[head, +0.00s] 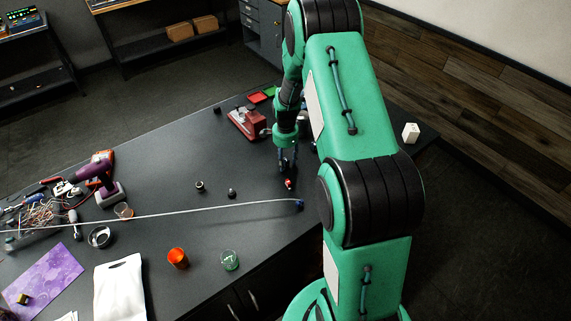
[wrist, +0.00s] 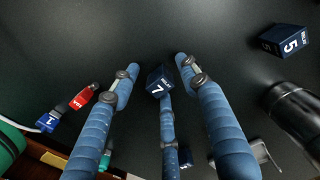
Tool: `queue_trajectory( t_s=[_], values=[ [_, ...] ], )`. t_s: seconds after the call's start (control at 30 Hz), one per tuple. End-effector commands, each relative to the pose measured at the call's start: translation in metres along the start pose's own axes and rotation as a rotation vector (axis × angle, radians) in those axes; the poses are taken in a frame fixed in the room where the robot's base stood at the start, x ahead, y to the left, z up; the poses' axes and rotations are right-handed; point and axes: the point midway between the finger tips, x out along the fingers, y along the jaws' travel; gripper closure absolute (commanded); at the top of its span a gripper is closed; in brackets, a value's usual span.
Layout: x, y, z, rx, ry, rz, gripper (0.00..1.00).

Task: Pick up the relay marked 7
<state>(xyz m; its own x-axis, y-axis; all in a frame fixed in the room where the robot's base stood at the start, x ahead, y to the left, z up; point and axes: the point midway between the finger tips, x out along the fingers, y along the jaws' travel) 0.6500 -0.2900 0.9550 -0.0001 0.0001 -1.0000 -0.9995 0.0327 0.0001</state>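The relay marked 7 (wrist: 158,82) is a small dark blue block with a white 7, standing on the dark table in the wrist view. My gripper (wrist: 158,79) has blue fingers spread around it, one on each side and a third below it in the picture. The side fingers show gaps to the relay; whether the third touches it I cannot tell. In the head view my gripper (head: 287,172) points down at the table near its right side. I cannot make out the relay marked 7 there.
A relay marked 5 (wrist: 288,40) lies upper right in the wrist view, above a black cylinder (wrist: 298,108). A blue block marked 1 (wrist: 47,122) and a red piece (wrist: 82,98) lie left. A red device (head: 246,121) stands behind my gripper; a long pale cable (head: 170,215) crosses in front.

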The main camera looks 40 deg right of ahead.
Motion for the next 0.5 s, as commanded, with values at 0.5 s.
queue_trajectory(
  t_s=[0.5],
  values=[
    [-0.0001, -0.0001, 0.0, 0.0, 0.0, 0.0, 1.0]
  ],
)
